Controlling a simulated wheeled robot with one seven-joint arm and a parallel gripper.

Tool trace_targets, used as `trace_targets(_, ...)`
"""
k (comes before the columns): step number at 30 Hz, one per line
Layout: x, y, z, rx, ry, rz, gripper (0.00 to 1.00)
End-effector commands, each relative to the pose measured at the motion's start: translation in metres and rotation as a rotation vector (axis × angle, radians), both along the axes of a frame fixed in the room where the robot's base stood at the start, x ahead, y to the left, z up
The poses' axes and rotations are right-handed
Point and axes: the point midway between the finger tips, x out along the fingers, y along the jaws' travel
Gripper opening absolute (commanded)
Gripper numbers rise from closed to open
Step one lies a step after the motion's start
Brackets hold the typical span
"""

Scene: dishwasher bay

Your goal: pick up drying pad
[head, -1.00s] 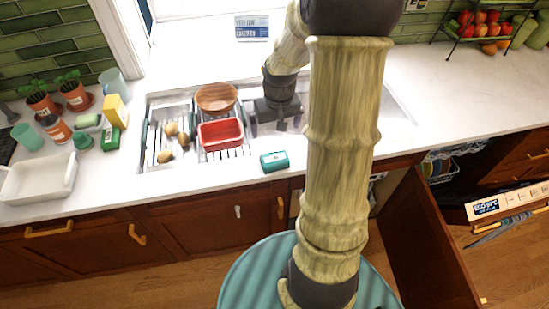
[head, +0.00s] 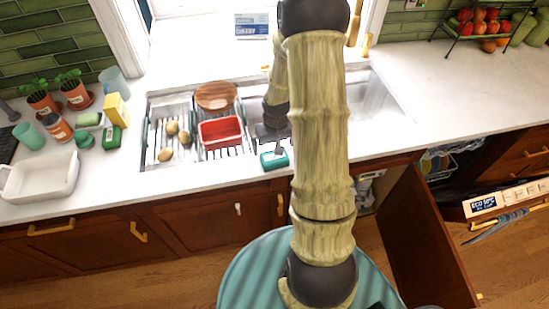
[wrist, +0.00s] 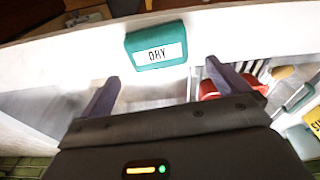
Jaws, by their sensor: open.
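The drying pad is a small teal block with a white label reading "DRY". It lies on the white counter's front strip, in front of the sink, in the head view (head: 274,160). In the wrist view the drying pad (wrist: 157,62) is beyond my fingertips, at the top centre. My gripper (wrist: 160,78) is open and empty, with one finger to each side of the pad's line and apart from it. In the head view my gripper (head: 271,135) is just behind the pad, over the sink's front edge, partly hidden by my arm.
A red tub (head: 221,131) and a brown bowl (head: 215,97) sit on the sink rack, left of my gripper. Several potatoes lie farther left. A white dish (head: 40,178) stands at the counter's left. An open cabinet door (head: 425,240) stands at the right.

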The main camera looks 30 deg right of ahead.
Motion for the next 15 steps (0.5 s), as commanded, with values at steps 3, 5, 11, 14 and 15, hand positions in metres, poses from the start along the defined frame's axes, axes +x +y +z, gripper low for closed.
trace_targets(3,0.0014,0.0,-0.011,0.0,0.002,0.0,1.0)
trace_targets(5,0.0021,-0.0002,-0.0134,0.0,0.0,0.001,1.0)
trace_targets(11,0.0024,-0.0001,-0.0142,0.0,-0.001,0.001,1.0)
trace_targets(14,0.0023,-0.0003,-0.0143,0.0,-0.001,0.001,1.0)
trace_targets(15,0.0021,-0.0004,-0.0149,0.0,0.0,0.001,1.0)
